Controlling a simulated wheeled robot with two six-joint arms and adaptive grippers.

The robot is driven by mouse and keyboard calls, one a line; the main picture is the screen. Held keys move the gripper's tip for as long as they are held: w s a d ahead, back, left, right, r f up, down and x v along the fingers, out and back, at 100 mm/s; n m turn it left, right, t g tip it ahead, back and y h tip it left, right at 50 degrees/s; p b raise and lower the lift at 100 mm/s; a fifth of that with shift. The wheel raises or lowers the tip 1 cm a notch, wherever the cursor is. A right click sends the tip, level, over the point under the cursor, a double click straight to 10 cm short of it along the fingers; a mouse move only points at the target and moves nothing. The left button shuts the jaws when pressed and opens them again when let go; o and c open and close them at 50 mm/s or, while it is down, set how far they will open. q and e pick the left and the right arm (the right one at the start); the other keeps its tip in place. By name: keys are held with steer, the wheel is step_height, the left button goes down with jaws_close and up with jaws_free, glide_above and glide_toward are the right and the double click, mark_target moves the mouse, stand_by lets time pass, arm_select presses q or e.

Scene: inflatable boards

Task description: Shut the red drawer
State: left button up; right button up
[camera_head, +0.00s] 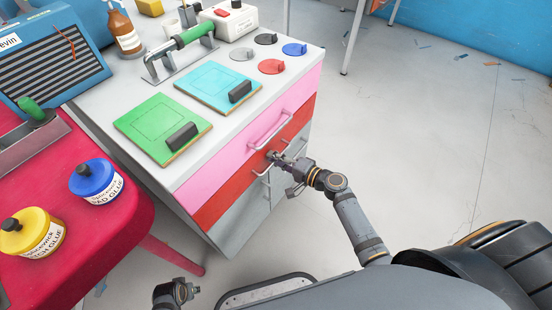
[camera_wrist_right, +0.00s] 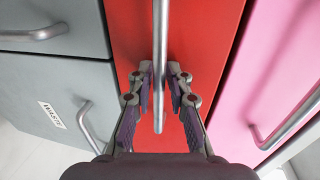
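The red drawer (camera_head: 228,198) is in the cabinet front, under the pink drawer (camera_head: 240,145) and above grey fronts. Its face looks about flush with its neighbours; a small gap would be hard to see. In the wrist view the red front (camera_wrist_right: 207,30) fills the middle, with its metal handle (camera_wrist_right: 160,40) running upright. My right gripper (camera_head: 276,157) is at this handle. In the wrist view its fingers (camera_wrist_right: 161,90) lie close on both sides of the bar; whether they press on it is unclear. My left gripper (camera_head: 188,291) is low in the head view, away from the cabinet, its fingers unclear.
The cabinet top (camera_head: 222,125) holds a green board (camera_head: 150,122), a blue board (camera_head: 212,82) and several round discs. A red table (camera_head: 130,215) with glue jars stands at the left. Grey fronts with handles (camera_wrist_right: 40,33) sit beside the red one.

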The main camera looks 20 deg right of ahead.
steer(key=v, duration=1.2)
